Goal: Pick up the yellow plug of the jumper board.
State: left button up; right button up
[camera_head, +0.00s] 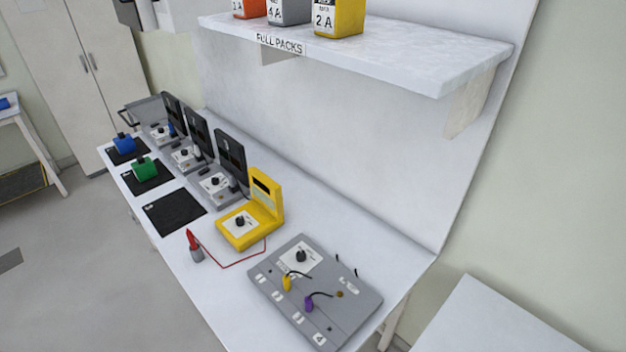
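The jumper board (330,310) is a grey slab with a black knob, lying on the near right part of the white bench. Its yellow plug (287,283) stands on the board left of centre, with a black lead running to the right from it. A purple plug (309,304) with its own black lead is just to the right and nearer. Several white labels line the board's near left side. Neither of my grippers shows in the head view.
A yellow meter (262,208) stands behind the board, with a red probe (193,243) in a grey holder and a red wire. Black mats (174,211) and dark-screened units line the bench farther left. A shelf (420,62) with packs overhangs the back.

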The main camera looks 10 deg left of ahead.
aim_at(287, 282)
jog(key=u, duration=0.45)
jog(key=i+j+z, duration=0.2)
jog(key=j, duration=0.15)
jog(key=i, duration=0.3)
jog(key=j+z, duration=0.45)
jog(key=j, duration=0.15)
jog(key=j+z, duration=0.45)
jog(key=k+j, duration=0.05)
jog(key=j, duration=0.05)
